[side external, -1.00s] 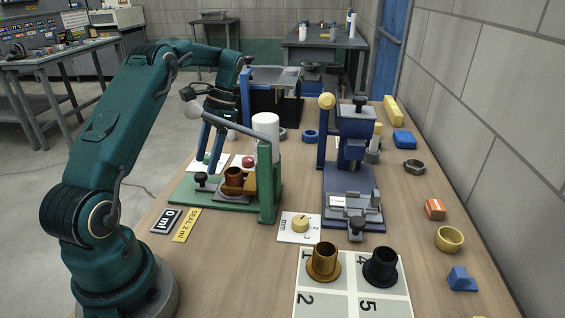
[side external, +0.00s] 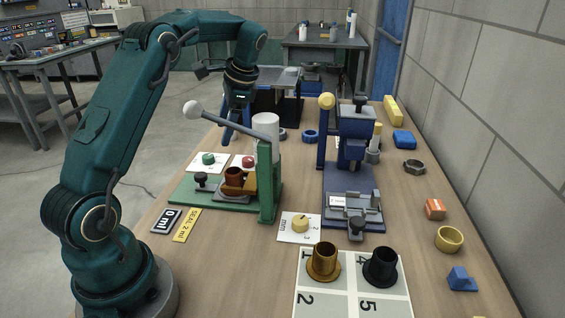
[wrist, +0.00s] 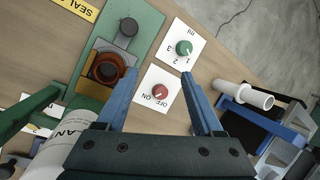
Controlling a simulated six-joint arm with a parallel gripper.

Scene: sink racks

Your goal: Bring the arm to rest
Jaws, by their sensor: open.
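My gripper (side external: 236,130) is open and empty, raised above the bench behind the green lever press (side external: 268,190). In the wrist view its two blue fingers (wrist: 162,75) are spread, with bare bench and the dial cards showing between and beyond them. The green dial (side external: 208,158) sits on a white card, and it also shows in the wrist view (wrist: 183,48). The red on/off dial (wrist: 160,92) shows beyond the fingers, and nothing is gripped. The press lever's white ball (side external: 192,110) is raised at left, apart from the fingers.
A red-brown cup (side external: 233,176) sits in the press. A white cylinder (side external: 265,128) stands behind it. A blue press (side external: 352,160) stands to the right. Two cups, brown (side external: 323,262) and black (side external: 381,267), stand on the numbered mat (side external: 340,300). Small parts line the right edge.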

